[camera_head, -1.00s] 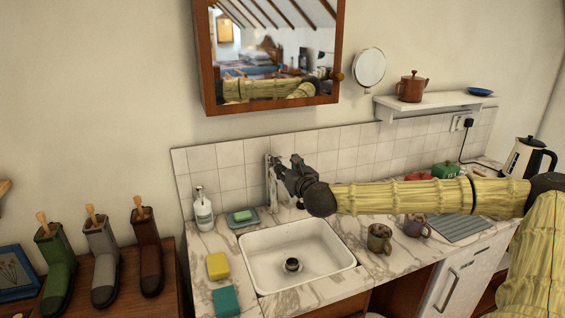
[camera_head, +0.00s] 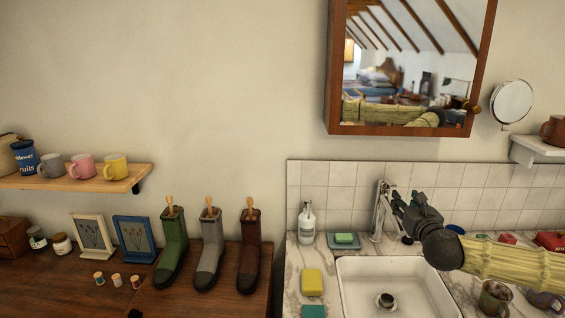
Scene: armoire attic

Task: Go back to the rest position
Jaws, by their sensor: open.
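My gripper (camera_head: 397,203) is at the right of the head view, above the back of the white sink (camera_head: 352,277) and close beside the tap (camera_head: 381,207). It is dark grey, points left and up, and its jaws are open with nothing seen between them. My yellow arm runs from it to the right edge of the picture. The mirror cabinet (camera_head: 333,75) hangs on the wall above it and reflects my arm. I cannot tell whether the gripper touches the tap.
A soap bottle (camera_head: 306,222), a soap dish with green soap (camera_head: 344,239) and a yellow sponge (camera_head: 312,282) are left of the tap. Mugs (camera_head: 493,298) stand right of the sink. Boots (camera_head: 209,250) stand on the wooden top at left. A wall shelf (camera_head: 75,176) holds cups.

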